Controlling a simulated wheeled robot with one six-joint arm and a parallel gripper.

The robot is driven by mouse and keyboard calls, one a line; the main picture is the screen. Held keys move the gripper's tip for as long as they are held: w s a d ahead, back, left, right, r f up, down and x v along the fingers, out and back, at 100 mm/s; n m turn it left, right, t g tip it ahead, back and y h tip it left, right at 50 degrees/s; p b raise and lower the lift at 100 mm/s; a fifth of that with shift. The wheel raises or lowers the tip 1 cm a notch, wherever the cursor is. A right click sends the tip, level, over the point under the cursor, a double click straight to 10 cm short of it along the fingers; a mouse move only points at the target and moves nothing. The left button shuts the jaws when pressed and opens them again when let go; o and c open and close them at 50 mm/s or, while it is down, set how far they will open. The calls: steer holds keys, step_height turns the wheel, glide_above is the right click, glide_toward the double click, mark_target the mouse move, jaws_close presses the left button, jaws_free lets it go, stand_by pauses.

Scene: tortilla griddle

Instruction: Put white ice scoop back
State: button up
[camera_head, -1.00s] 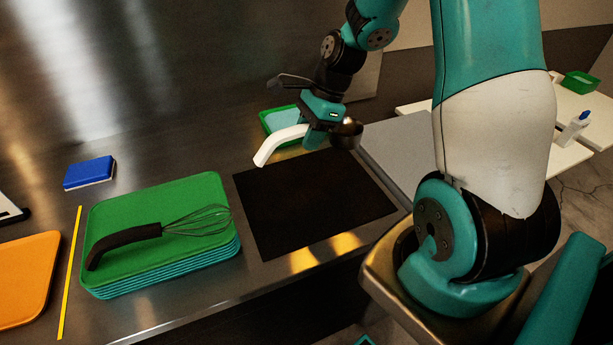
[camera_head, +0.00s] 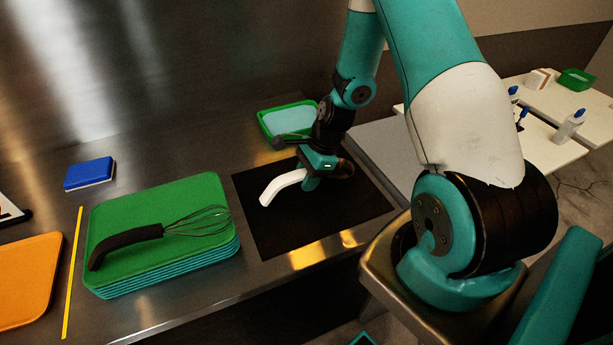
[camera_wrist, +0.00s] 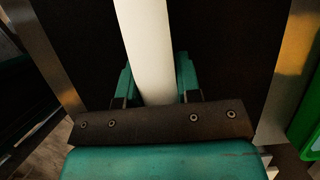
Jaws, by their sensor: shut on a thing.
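My gripper (camera_head: 311,183) is shut on the handle, and the scoop is low over the black mat (camera_head: 285,232). I cannot tell whether the scoop touches the mat. In the wrist view the white handle (camera_wrist: 146,45) runs up between the two teal fingers of my gripper (camera_wrist: 158,85), with the dark mat behind it. The bowl is not seen there.
A green bin with pale blue inside (camera_head: 268,129) stands behind the mat. Left of the mat is a stack of green trays (camera_head: 190,190) with a whisk (camera_head: 140,234) on top. A blue sponge (camera_head: 89,172) and an orange tray (camera_head: 25,280) lie farther left.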

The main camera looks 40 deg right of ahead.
steer(key=shift+f, duration=0.1)
steer(key=o, duration=0.9)
